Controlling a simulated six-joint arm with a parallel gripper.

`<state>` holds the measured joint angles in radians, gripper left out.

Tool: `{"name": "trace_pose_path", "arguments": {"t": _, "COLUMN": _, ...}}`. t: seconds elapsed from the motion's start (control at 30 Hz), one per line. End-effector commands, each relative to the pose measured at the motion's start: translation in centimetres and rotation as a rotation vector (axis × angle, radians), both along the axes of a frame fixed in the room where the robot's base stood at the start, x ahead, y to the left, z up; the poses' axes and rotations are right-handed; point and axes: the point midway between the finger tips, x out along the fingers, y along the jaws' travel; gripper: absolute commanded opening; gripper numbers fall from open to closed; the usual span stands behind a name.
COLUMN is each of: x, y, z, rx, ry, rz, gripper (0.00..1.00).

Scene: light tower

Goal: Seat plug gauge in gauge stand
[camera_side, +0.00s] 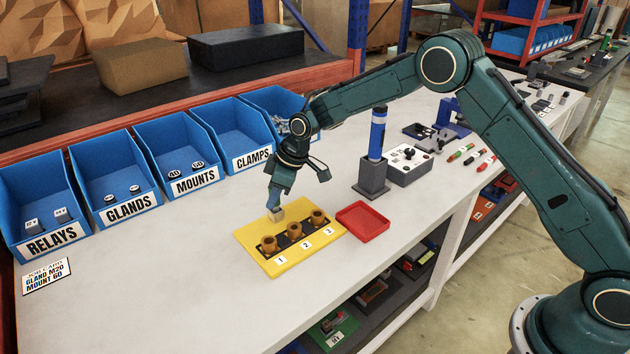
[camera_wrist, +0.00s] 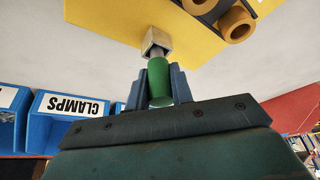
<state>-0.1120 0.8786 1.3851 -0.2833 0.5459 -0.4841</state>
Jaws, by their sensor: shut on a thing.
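The plug gauge (camera_wrist: 159,80) has a green handle and a short metal shank. My gripper (camera_wrist: 164,88) is shut on its handle, with a blue finger on each side. A small beige square block (camera_wrist: 156,42), probably the gauge stand, shows at the gauge's far end and at the back edge of the yellow plate (camera_side: 268,262). In the side view the block (camera_side: 276,214) is right below my gripper (camera_side: 275,196). The shank meets the block in the wrist view. I cannot tell whether it is inside it. The fingers hide the handle in the side view.
Several brown rings (camera_side: 294,230) stand on a dark strip on the plate, numbered 1 to 3. A red tray (camera_side: 362,221) and a dark holder (camera_side: 372,178) with a blue column (camera_side: 378,130) are to the right. Blue bins (camera_side: 180,150) line the back.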

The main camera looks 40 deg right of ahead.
Motion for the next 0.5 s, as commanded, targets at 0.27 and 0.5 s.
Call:
{"name": "trace_pose_path", "arguments": {"t": 0.27, "x": 0.01, "y": 0.01, "z": -0.92, "rx": 0.000, "ry": -0.001, "rz": 0.000, "gripper": 0.00}}
{"name": "trace_pose_path", "arguments": {"t": 0.5, "x": -0.01, "y": -0.01, "z": -1.13, "rx": 0.000, "ry": 0.000, "rz": -0.001, "gripper": 0.00}}
